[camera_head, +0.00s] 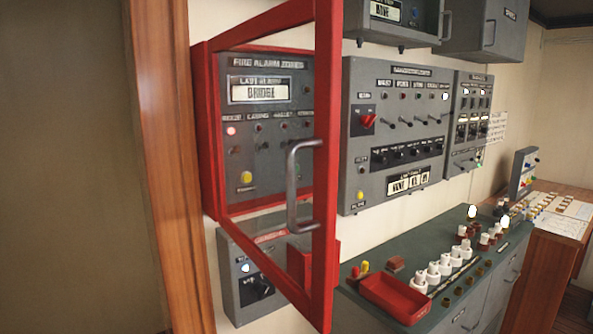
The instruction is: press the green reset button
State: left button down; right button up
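I cannot make out a clear green reset button. The fire alarm panel (270,122) sits inside a red wall cabinet (204,150), with a lit red lamp (231,131) and a yellow button (246,177) on its face. The door frame and handle hide some of the panel's right side. A tiny green spot (479,163) shows by the far grey panel, too small to identify. Neither of my grippers is in view.
A grey switch panel (400,75) with a red knob hangs right of the door. Below it, a console top (420,250) holds a red tray (392,300) and white fuses. A grey box (232,272) hangs under the cabinet. A wooden post (172,160) stands at left.

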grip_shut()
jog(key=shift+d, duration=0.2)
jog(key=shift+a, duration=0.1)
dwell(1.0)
